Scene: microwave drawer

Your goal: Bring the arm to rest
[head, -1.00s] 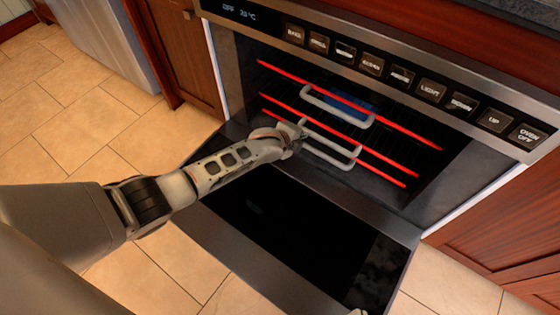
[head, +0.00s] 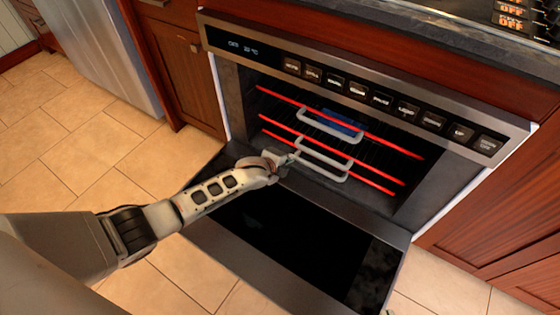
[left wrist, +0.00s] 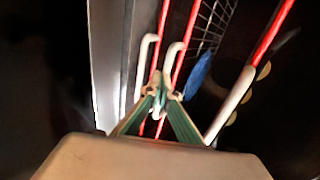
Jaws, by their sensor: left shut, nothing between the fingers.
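My left arm reaches in from the left in the head view. Its gripper (head: 286,161) is at the front of the open oven (head: 232,100), above the inner edge of the lowered door (head: 290,235). In the left wrist view the fingertips (left wrist: 161,92) are shut together with nothing between them. White rack handles show just beyond the fingertips; I cannot tell whether they touch. My right gripper is not in view.
Red-edged racks (head: 340,122) with white handles (head: 325,158) are inside the oven. A blue item (head: 342,122) lies deeper in. Wooden cabinets (head: 178,70) flank the oven. Tiled floor (head: 70,150) is clear at left.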

